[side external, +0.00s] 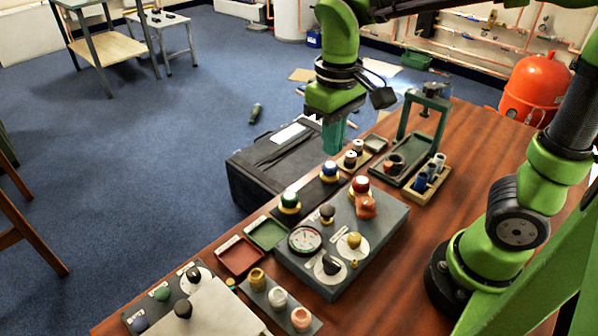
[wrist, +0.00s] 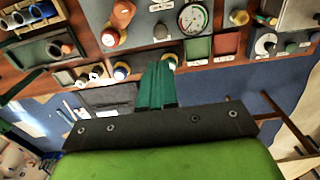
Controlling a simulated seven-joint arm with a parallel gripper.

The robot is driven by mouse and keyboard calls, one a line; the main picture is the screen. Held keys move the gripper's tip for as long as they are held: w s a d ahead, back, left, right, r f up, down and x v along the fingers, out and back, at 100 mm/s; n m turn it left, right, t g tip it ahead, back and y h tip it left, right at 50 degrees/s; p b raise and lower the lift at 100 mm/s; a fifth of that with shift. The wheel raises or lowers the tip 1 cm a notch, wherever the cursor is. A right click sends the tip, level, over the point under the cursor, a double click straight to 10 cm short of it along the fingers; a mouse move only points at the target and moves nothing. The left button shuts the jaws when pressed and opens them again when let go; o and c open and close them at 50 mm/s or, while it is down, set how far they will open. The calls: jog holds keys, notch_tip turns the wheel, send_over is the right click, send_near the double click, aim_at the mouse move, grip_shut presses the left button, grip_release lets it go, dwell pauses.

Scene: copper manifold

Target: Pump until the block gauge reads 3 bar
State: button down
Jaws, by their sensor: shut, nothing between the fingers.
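The grey block (side external: 372,243) sits on the wooden table. Its round white-faced gauge (side external: 304,240) is at its left end; it also shows in the wrist view (wrist: 192,18). The needle is too small to read. On the block are a red-topped knob (side external: 361,185), an orange fitting (side external: 366,206), a dark knob (side external: 327,212), a yellow knob (side external: 354,240) and a black knob (side external: 331,264) on a white disc. I cannot tell which part is the pump. My gripper (side external: 333,148), with teal fingers, is shut and empty, above the table's far edge beyond the block.
A green frame (side external: 425,115) stands at the right. A black case (side external: 265,165) is beyond the table.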

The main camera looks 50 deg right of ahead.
aim_at(328, 209)
notch_tip(328, 209, down, 14)
jog(key=shift+f, duration=0.1)
dwell(0.5)
jog(key=shift+f, duration=1)
notch_tip(328, 209, up, 14)
jog(key=shift+r, duration=0.2)
dwell(0.4)
